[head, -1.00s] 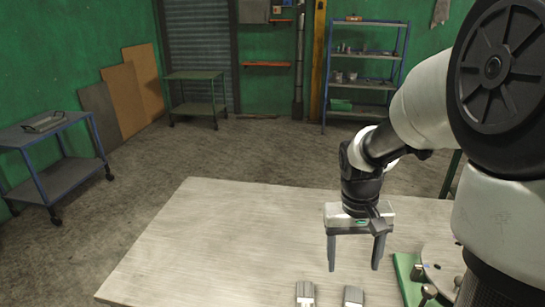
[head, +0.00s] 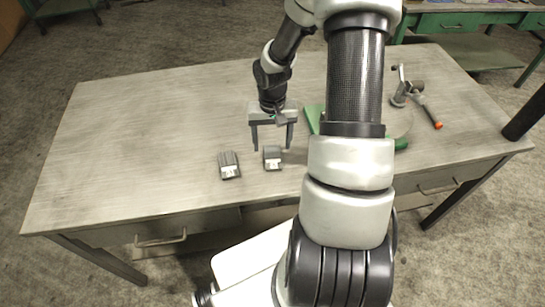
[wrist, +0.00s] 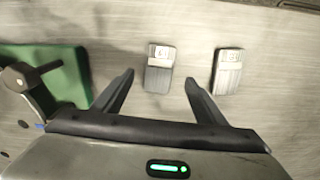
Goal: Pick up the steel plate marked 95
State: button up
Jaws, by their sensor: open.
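Two small grey steel plates lie apart on the table (head: 130,125). One plate (head: 229,165) is on the left in the head view and shows on the right in the wrist view (wrist: 228,72). The other plate (head: 272,160) shows left of it in the wrist view (wrist: 160,68). Each has a pale marked label at one end, too small to read, so I cannot tell which is 95. My gripper (head: 272,148) is open and empty, fingers pointing down. In the wrist view its fingertips (wrist: 160,77) frame the left plate without visibly holding it.
A green base (head: 313,118) with a round fixture stands right of the plates, partly hidden by my arm. A lever with an orange tip (head: 437,124) sticks out from it. The table's left part is clear. A green bench (head: 450,22) stands behind.

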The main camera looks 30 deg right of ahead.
aim_at(273, 156)
notch_tip(273, 156, down, 6)
jog(key=shift+w+d+r, duration=0.15)
jog(key=shift+r, duration=0.05)
jog(key=c, duration=1.4)
grip_shut()
jog(key=shift+r, duration=0.15)
